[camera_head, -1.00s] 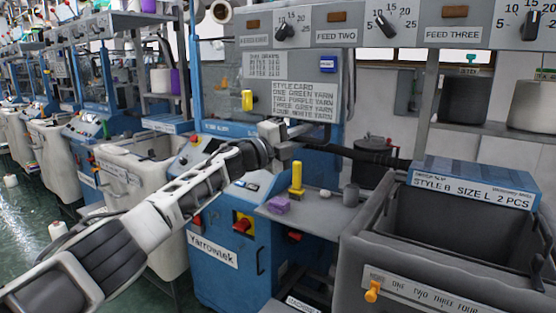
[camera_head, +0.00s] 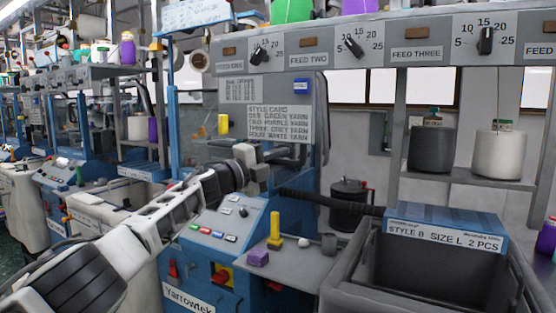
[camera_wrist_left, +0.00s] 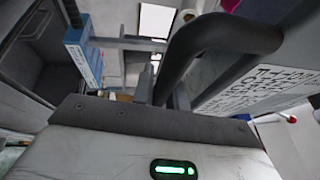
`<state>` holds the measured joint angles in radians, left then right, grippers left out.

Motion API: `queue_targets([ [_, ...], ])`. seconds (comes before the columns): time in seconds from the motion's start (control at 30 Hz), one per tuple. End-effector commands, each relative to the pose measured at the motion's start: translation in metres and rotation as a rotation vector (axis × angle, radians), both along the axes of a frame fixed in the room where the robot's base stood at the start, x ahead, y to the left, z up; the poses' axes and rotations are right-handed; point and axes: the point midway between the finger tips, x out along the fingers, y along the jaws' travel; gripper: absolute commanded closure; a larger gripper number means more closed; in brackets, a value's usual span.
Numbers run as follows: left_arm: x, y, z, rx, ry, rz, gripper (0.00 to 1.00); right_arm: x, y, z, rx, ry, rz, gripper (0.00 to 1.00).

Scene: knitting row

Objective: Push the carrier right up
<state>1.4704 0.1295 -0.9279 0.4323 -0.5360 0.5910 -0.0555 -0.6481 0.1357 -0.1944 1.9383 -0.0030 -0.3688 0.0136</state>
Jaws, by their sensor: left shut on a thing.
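My left gripper (camera_head: 260,168) is in front of the blue-framed knitting machine, below the style card (camera_head: 281,123). It is shut on a dark bar-like handle (camera_wrist_left: 215,36), which curves close above the gripper in the left wrist view. In the head view the hand hides most of the grip. I cannot tell for certain which part is the carrier. A yellow block (camera_head: 223,124) shows inside the machine, up and left of the gripper and apart from it. My right gripper is out of view.
A grey bin (camera_head: 350,277) with a blue label box (camera_head: 446,229) stands at right. The dial panel (camera_head: 330,50) runs above.

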Motion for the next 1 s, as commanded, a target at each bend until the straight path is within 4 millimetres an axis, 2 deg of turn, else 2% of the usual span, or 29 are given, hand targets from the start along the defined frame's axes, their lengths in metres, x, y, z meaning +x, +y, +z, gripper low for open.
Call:
queue_targets([
  [0.03,0.0,0.001,0.01,-0.01,-0.011,0.003,1.0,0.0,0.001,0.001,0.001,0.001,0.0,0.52],
  [0.1,0.0,0.001,0.01,-0.01,-0.011,0.003,1.0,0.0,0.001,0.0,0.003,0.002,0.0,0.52],
  [0.13,0.0,0.001,0.01,-0.01,-0.011,0.003,0.83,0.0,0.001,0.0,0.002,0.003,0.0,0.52],
  [0.2,0.0,0.001,0.011,-0.01,-0.011,0.003,0.64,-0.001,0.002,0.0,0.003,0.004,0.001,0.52],
  [0.63,-0.002,0.004,0.004,-0.003,-0.008,0.002,0.64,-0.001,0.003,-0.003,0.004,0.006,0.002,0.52],
  [0.83,-0.011,0.017,-0.001,-0.001,-0.01,0.004,0.64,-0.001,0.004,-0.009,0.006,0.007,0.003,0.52],
  [1.0,-0.027,0.033,-0.005,0.0,-0.009,0.005,0.64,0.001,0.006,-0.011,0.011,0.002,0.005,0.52],
])
